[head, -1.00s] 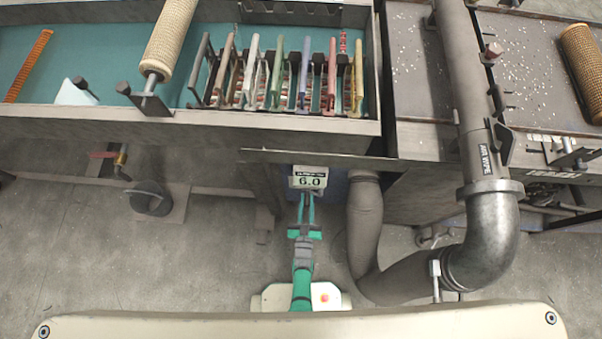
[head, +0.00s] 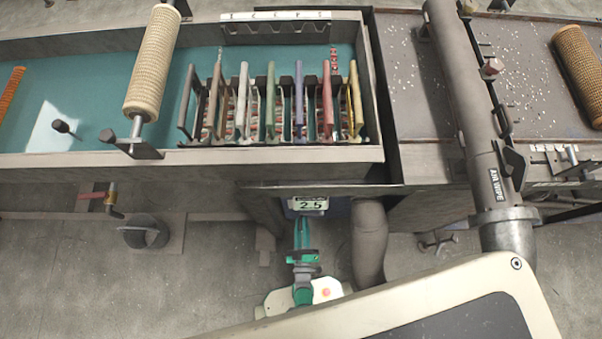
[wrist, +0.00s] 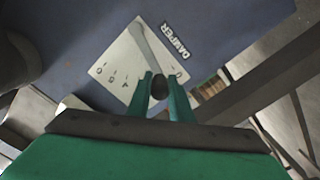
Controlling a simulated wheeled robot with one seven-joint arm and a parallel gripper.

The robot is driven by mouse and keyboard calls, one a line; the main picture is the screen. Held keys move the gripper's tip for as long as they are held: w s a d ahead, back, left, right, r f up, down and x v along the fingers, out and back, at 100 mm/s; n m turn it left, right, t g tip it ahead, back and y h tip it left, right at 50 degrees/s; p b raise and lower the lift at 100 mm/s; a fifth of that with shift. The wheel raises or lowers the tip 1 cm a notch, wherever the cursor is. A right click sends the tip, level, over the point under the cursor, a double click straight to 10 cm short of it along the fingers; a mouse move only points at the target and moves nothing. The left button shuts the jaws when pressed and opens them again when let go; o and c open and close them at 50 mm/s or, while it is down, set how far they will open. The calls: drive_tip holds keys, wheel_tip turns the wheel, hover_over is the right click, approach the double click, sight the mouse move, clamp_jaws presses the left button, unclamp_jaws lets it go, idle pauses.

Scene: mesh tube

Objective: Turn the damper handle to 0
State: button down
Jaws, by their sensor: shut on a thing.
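The damper handle (wrist: 146,42) is a grey lever ending in a dark round knob, seen in the wrist view across a pale plate (wrist: 110,62) with a few small marks. A "DAMPER" label (wrist: 175,42) is beside it on the blue panel. My gripper (wrist: 160,80) has its two green fingers shut on the dark knob. The handle itself is hidden in the head view. The plate's digits are too small to read surely.
A grey bent pipe (head: 369,240) is right of my arm. A large "AIR WIPE" pipe (head: 465,100) runs down at the right. A teal tank (head: 90,90) with upright coloured frames is above. A red-handled valve (head: 105,198) is at left.

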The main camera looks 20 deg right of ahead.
idle(0.6)
drive_tip(key=c, duration=1.6)
unclamp_jaws()
drive_tip(key=v, duration=1)
drive_tip(key=shift+s, duration=0.35)
